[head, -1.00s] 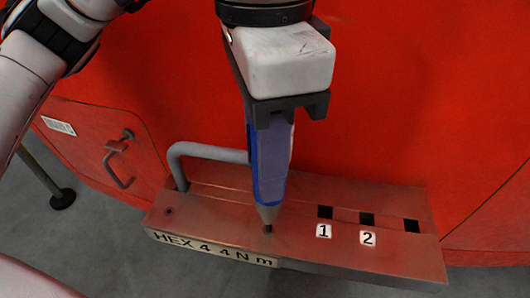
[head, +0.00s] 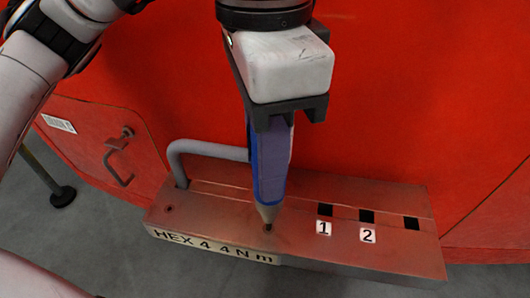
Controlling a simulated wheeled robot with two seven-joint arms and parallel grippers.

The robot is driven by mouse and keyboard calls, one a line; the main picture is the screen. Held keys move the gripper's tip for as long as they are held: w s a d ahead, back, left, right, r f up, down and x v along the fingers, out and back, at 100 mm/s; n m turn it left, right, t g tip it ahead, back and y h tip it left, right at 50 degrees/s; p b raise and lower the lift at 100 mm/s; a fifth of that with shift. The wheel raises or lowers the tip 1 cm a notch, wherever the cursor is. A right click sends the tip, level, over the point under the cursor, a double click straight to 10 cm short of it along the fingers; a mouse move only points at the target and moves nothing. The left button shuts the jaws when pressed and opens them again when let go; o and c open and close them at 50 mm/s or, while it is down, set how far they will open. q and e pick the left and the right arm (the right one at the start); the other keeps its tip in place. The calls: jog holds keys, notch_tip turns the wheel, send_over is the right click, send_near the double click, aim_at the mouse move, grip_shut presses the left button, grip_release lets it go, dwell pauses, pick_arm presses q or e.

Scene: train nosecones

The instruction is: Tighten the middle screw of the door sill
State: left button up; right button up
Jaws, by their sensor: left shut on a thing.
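The door sill (head: 340,245) is a reddish-brown metal ledge on the red nosecone, with a "HEX 4 4 N m" label (head: 212,247) on its front edge. My left gripper (head: 288,112) points down and is shut on a blue screwdriver tool (head: 270,165). The tool stands nearly upright, and its pointed tip is at the middle screw (head: 267,227) on the sill. The tip hides part of the screw, and I cannot tell whether it is seated. Another screw (head: 169,209) shows at the sill's left end. My right gripper is not in view.
A grey handle bar (head: 208,151) rises from the sill just left of the tool. Dark slots (head: 367,216) and number tags 1 (head: 323,228) and 2 (head: 368,236) lie to the right. A hatch with a latch handle (head: 118,160) is at the left. The grey floor is clear in front.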

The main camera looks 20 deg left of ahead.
pick_arm(q)
jog(key=shift+f, duration=0.3)
dwell(1.0)
jog(key=shift+r+p, duration=2.4)
jog(key=shift+r, duration=0.5)
